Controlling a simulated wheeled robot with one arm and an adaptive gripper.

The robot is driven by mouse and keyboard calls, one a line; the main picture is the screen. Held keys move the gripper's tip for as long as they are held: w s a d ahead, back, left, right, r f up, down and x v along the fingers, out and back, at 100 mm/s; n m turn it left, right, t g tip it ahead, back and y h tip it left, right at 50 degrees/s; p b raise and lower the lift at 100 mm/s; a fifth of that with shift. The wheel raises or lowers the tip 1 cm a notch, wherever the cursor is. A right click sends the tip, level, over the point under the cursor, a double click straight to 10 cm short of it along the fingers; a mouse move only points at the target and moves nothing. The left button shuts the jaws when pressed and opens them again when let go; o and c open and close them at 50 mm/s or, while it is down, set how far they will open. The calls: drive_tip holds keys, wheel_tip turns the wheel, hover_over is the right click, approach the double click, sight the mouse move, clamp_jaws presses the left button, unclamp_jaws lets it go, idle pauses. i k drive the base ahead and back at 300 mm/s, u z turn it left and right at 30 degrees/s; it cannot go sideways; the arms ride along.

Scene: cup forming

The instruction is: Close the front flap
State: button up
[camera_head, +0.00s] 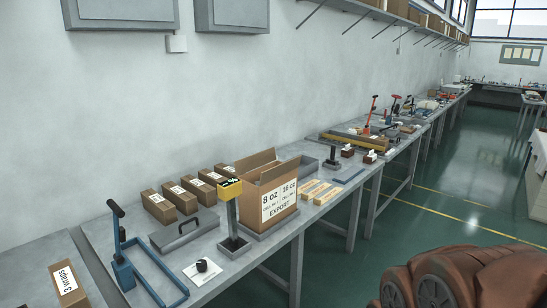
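An open cardboard carton (280,203) stands on the grey bench, its printed face reading "8 oz", "16 oz" and "EXPORT". Its top is open. One flap (255,160) stands up at the back left, and another tan panel (278,172) rises along the upper side. I cannot clearly tell which panel is the front flap or how far it is folded. My gripper is not in view; reddish-brown parts at the lower right look like my own arm.
Several small brown boxes (173,203) lie behind and left. A blue-framed tool (124,268), a grey case (184,233) and a white card (203,272) are on the bench at left. Wooden strips (313,189) lie right of the carton. Green floor (440,220) is open in front.

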sight(271, 173)
drive_tip(key=i, duration=1.85)
drive_tip(key=u, duration=1.45)
